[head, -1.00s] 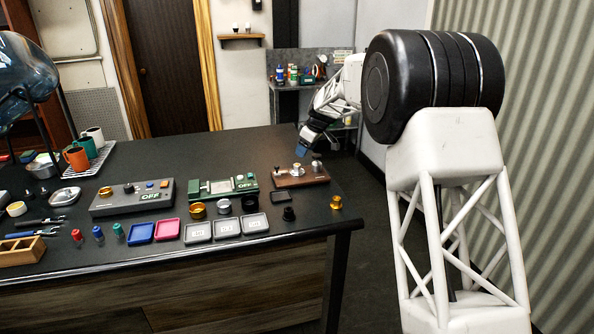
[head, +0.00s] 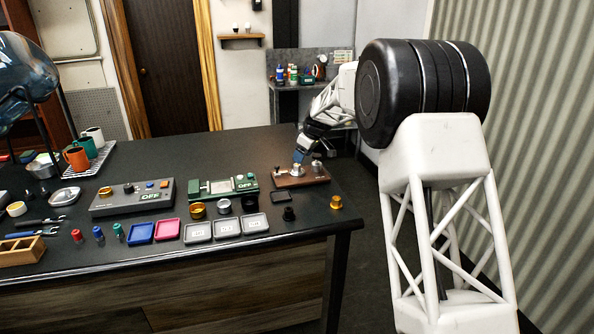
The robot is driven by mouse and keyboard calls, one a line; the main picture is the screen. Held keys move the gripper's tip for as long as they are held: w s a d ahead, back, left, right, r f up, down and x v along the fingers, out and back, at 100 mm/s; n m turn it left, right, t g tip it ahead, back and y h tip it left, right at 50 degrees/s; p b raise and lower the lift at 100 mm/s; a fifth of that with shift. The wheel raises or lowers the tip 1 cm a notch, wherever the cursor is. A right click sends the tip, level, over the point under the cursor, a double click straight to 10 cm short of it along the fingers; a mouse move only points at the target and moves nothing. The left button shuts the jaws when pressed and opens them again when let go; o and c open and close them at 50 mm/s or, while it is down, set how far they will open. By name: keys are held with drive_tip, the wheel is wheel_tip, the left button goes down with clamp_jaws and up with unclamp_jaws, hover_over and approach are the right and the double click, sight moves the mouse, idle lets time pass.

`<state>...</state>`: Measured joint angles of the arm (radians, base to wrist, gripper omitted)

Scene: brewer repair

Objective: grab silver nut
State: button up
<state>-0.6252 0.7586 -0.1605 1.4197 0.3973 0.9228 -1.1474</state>
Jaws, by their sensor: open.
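A brown wooden block (head: 288,181) at the right end of the table carries small metal pieces. A silver piece (head: 297,171), which looks like the silver nut, sits near its middle, and another silver piece (head: 317,166) stands at its right. My gripper (head: 299,157) with blue fingertips points down just above the middle silver piece. It is open. I cannot tell whether the fingertips touch or straddle the piece. A silver-grey ring (head: 224,206) also lies in front of the green device.
A green device (head: 222,188) and a grey box (head: 132,197) marked OFF stand left of the block. Grey trays (head: 227,224), a black part (head: 289,214) and a gold part (head: 336,202) lie along the front. The table behind the block is clear.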

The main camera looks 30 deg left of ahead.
sight(297, 165)
drive_tip(key=shift+s+x, duration=0.2)
drive_tip(key=shift+x, duration=2.15)
drive_tip(key=c, duration=1)
drive_tip(key=shift+r, duration=0.15)
drive_tip(key=shift+c, duration=0.2)
drive_tip(key=shift+r, duration=1.55)
drive_tip(key=s+d+r, duration=0.1)
drive_tip(key=s+d, duration=0.9)
drive_tip(key=s, duration=0.2)
drive_tip(key=shift+s+r, duration=0.2)
drive_tip(key=shift+r, duration=0.05)
